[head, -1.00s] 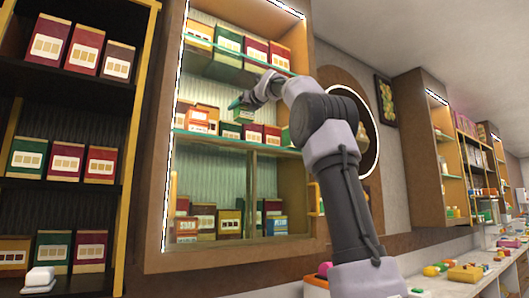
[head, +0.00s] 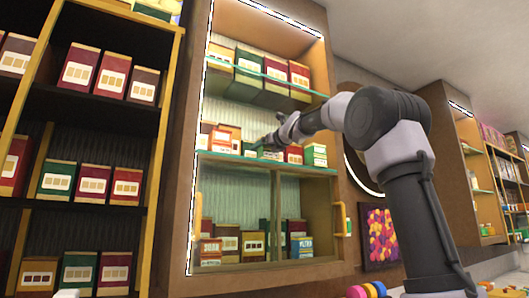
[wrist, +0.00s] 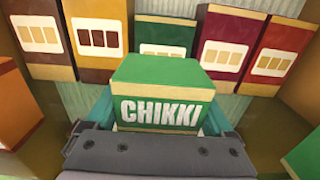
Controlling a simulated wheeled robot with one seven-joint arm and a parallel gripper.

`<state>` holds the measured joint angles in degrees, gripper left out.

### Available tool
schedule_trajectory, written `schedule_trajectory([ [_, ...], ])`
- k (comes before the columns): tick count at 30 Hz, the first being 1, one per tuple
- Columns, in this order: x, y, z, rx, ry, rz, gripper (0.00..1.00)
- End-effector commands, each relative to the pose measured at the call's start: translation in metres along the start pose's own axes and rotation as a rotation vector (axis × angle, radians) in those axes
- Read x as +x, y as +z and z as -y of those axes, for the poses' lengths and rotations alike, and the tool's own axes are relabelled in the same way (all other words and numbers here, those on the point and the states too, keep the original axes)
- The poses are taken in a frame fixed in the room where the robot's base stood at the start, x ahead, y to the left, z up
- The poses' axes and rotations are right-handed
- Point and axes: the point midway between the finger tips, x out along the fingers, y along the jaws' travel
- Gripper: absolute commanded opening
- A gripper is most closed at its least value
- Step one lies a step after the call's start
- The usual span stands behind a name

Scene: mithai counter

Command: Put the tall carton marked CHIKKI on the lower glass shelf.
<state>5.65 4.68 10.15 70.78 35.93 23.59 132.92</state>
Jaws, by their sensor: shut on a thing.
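The green CHIKKI carton (wrist: 158,88) fills the middle of the wrist view, with its white lettering facing the camera. My gripper (wrist: 155,118) is shut on it, with a teal finger at each side. In the head view my gripper (head: 282,133) reaches into the wall cabinet at the level of the lower glass shelf (head: 240,160). The carton is small and partly hidden there among other boxes. I cannot tell whether its base touches the shelf.
A row of cartons, including a green one (wrist: 165,38) and a red one (wrist: 225,40), stands behind the held carton. An orange box (wrist: 14,112) is at left and a green box (wrist: 303,155) at right. The upper glass shelf (head: 265,76) is above.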

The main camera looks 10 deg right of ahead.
Motion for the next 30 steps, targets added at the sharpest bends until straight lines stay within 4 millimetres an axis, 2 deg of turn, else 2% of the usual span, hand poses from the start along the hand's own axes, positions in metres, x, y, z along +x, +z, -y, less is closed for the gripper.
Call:
schedule_trajectory([
  [4, -0.001, -0.009, 0.0, 0.0, -0.002, 0.001, 0.15],
  [14, 0.0, -0.012, 0.0, -0.001, -0.002, 0.001, 0.15],
  [15, 0.0, -0.012, 0.0, -0.001, -0.002, 0.001, 0.99],
  [25, 0.0, -0.009, 0.0, -0.001, -0.002, 0.001, 1.0],
  [30, -0.026, -0.008, 0.001, -0.001, -0.005, 0.002, 1.0],
])
